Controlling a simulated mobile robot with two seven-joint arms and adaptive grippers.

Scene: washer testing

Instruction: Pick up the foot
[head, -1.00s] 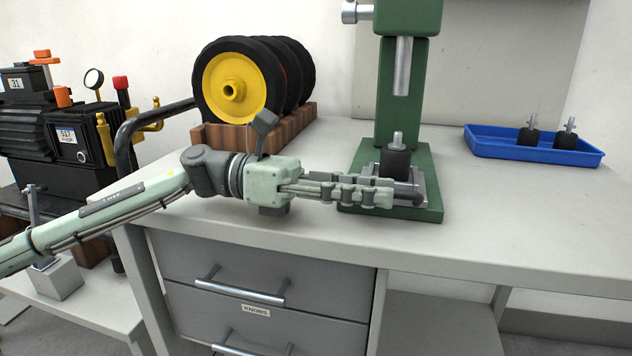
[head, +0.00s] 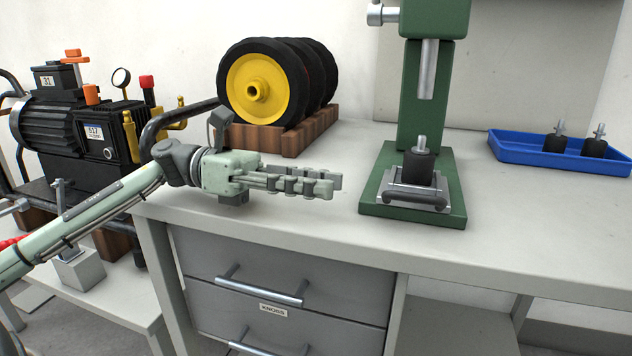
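A foot (head: 420,165), a black rubber cylinder with a metal stud on top, stands upright on the metal plate of the green press (head: 455,200). Two similar feet, one (head: 555,143) left of the other (head: 594,147), stand in the blue tray (head: 510,150) at the right. My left gripper (head: 333,184) is over the bench, left of the press and apart from the foot, its fingers pointing right. Its fingers are seen side-on, so their gap is hard to judge; nothing shows held between them. My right gripper is out of view.
Black wheels with a yellow hub (head: 256,90) stand in a wooden rack (head: 265,138) behind my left gripper. The press's column (head: 425,100) rises behind the foot, with a metal ram above it. The bench (head: 500,240) is clear in front.

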